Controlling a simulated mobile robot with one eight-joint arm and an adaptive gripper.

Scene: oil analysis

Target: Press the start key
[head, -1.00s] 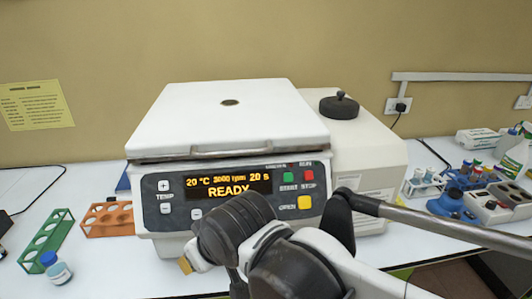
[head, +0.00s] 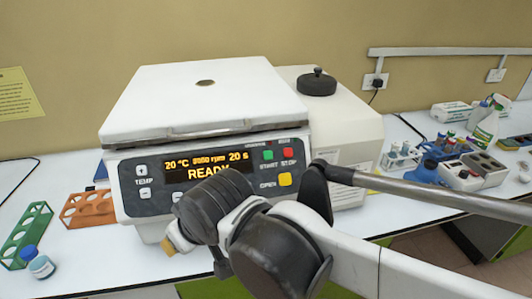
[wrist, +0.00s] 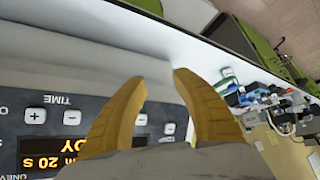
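The centrifuge (head: 215,95) stands on the bench with its white lid shut, and its display (head: 205,168) reads READY, 20 °C and 20 s. The green start key (head: 268,155) is at the panel's right side, left of the red stop key (head: 288,153) and above the yellow open key (head: 285,179). My gripper (head: 171,246) is low before the panel, left of and below the start key. The start key is not visible there. My arm hides the panel's lower middle.
Orange (head: 88,208) and green (head: 27,233) racks and a blue-capped bottle (head: 38,262) are at left. A box with a black knob (head: 317,83) stands behind right. Tubes and a spray bottle (head: 487,130) are at far right.

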